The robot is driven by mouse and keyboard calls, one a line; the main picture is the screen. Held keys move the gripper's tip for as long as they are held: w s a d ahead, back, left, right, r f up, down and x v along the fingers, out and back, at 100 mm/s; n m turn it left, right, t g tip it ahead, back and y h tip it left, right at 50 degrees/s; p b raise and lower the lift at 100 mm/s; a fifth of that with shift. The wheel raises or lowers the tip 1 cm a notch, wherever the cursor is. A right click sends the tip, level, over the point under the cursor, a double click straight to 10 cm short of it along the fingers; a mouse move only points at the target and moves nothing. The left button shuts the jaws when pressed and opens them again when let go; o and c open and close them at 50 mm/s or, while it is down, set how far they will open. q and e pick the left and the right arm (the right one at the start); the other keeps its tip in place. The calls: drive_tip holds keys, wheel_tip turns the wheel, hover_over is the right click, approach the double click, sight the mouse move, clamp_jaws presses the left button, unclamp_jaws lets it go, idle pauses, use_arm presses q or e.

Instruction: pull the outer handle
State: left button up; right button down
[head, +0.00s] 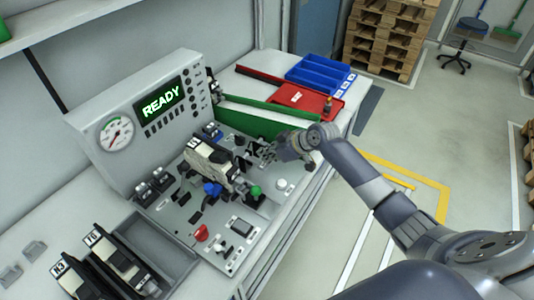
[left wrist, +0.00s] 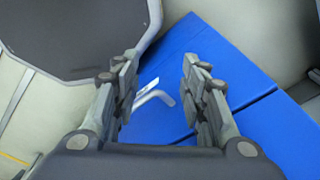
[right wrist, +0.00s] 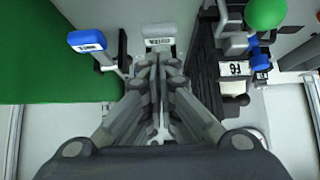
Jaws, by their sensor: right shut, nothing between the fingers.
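My right gripper (head: 268,153) is shut and empty at the right side of the fixture (head: 208,158) on the bench. In the right wrist view its closed fingertips (right wrist: 158,62) point at a pale labelled handle (right wrist: 159,30); I cannot tell whether they touch it. A blue labelled handle (right wrist: 88,41) stands left of the fingertips, apart from them. A green ball knob (right wrist: 266,12) is at upper right; it also shows in the head view (head: 256,191). Which one is the outer handle is not clear. My left gripper (left wrist: 158,75) is open and empty, away from the fixture.
A grey console (head: 120,110) with a gauge and a READY display stands behind the fixture. A green panel (head: 255,122), a red tray (head: 305,100) and a blue bin (head: 320,75) lie beyond. A red button (head: 201,233) sits in front. Open floor lies right of the bench.

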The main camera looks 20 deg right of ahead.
drive_tip(key=shift+f, duration=0.7)
drive_tip(key=shift+f, duration=0.1)
